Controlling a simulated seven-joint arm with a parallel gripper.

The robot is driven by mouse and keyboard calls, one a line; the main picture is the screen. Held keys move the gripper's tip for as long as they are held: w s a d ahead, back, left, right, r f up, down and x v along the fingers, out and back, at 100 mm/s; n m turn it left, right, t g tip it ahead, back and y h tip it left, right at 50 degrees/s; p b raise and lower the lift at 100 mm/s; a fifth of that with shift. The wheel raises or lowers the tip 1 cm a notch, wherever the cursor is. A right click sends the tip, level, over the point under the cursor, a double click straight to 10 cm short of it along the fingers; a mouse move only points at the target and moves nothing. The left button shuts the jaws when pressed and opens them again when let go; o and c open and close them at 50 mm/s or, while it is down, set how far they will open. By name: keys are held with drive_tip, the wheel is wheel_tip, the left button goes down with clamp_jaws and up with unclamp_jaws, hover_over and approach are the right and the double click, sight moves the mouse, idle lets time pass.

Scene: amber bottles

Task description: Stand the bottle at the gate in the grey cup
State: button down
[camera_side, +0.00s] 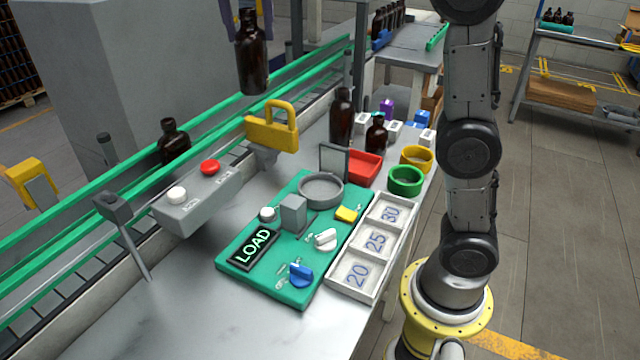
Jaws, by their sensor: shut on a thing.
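My gripper (247,14) shows only in part at the top edge of the picture. It is shut on the neck of a dark amber bottle (253,66). The bottle hangs upright in the air, above and behind the yellow gate-like piece (271,132) beside the conveyor. The grey cup (321,198) is a low round ring on the green mat (240,259), right of and well below the held bottle. The cup looks empty.
Another amber bottle (173,147) stands on the conveyor at left. Two more bottles (342,120) stand behind the mat, near a red bin (365,167) and green (406,180) and yellow rings. A grey-framed panel (334,162) rises just behind the cup.

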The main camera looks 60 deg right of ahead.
drive_tip(key=s+d+f+n+t+y, duration=0.15)
drive_tip(key=s+f, duration=0.25)
drive_tip(key=s, duration=0.8)
drive_tip(key=s+f+n, duration=0.3)
drive_tip(key=s, duration=1)
drive_tip(key=w+d+f, duration=0.1)
drive_tip(key=w+f, duration=1.2)
drive_tip(key=w, duration=0.1)
drive_tip(key=shift+d, duration=0.2)
drive_tip(key=shift+f, duration=0.2)
drive_tip(key=shift+c, duration=0.9)
unclamp_jaws()
drive_tip(key=shift+n, duration=0.25)
